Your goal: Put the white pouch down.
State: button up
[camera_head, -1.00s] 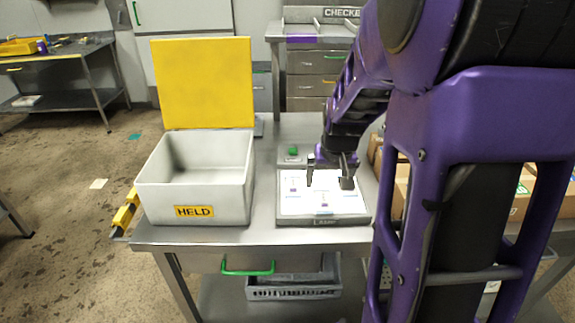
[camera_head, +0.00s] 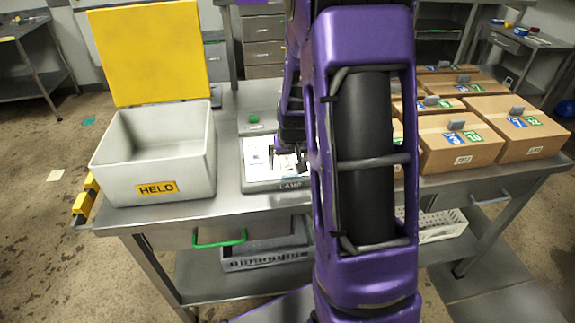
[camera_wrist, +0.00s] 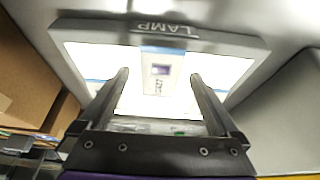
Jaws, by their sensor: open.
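The white pouch (camera_wrist: 161,82), with a blue band and a small purple label, lies on the bright lamp panel (camera_wrist: 225,42) in the wrist view. My gripper (camera_wrist: 160,76) is open, its two dark fingers apart on either side of the pouch's middle. I cannot tell whether the fingers touch it. In the head view, the lamp panel (camera_head: 272,186) sits on the steel table, and my gripper (camera_head: 286,158) is low over its right part. My arm hides much of the panel there.
A grey bin marked HELD (camera_head: 190,165) with a raised yellow lid (camera_head: 150,55) stands left of the panel. A green button box (camera_head: 254,122) is behind the panel. Several cardboard boxes (camera_head: 460,150) fill the table's right side.

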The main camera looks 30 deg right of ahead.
jog(key=shift+r, duration=0.15)
grip_shut()
